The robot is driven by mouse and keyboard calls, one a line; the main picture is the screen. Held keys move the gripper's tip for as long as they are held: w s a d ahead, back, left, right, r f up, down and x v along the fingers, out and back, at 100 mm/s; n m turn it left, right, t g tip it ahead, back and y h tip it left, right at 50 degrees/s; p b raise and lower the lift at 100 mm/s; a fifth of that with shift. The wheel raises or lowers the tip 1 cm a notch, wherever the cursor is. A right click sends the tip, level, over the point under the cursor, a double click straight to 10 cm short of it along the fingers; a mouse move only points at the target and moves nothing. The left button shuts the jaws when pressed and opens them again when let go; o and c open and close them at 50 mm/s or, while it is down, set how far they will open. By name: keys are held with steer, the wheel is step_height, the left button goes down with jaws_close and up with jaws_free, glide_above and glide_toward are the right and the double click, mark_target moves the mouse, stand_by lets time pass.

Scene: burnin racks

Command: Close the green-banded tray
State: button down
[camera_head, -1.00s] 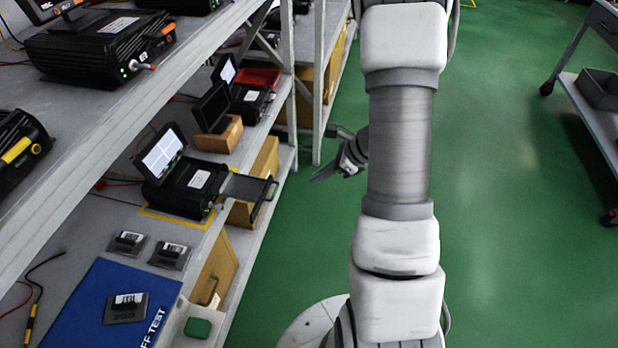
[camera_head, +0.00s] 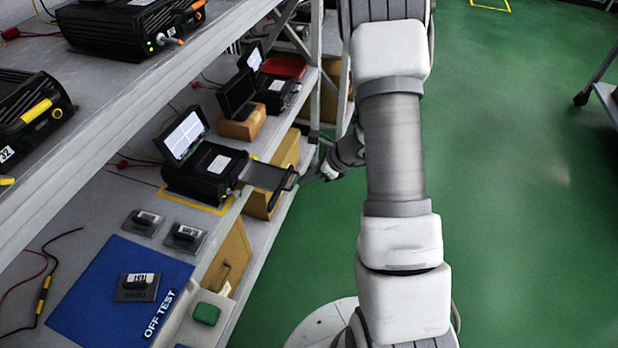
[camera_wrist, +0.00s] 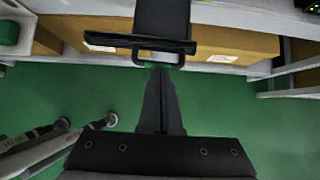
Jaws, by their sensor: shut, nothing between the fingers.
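A black tester (camera_head: 205,170) with a raised lit screen stands on the middle shelf. Its dark tray (camera_head: 265,175) sticks out past the shelf edge, with a black handle at its outer end. The tray (camera_wrist: 162,16) also shows in the wrist view, top centre, with the handle bar across it. My gripper (camera_head: 302,180) is shut and empty, pointing at the tray's outer end. In the wrist view the fingertips (camera_wrist: 158,72) are right at the handle; I cannot tell whether they touch it. A green band is not clearly visible.
Another tester (camera_head: 275,92) stands farther along the shelf, near a brown block (camera_head: 242,124). A blue mat (camera_head: 115,285) with a small module lies nearer. Brown boxes (camera_wrist: 235,42) sit below the shelf. A shelf post (camera_head: 315,80) stands behind my gripper.

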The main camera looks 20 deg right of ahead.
glide_toward(247, 170)
steer(key=x, duration=0.5)
steer(key=shift+w+f, duration=0.1)
steer(key=shift+w, duration=0.05)
steer(key=shift+a, duration=0.1)
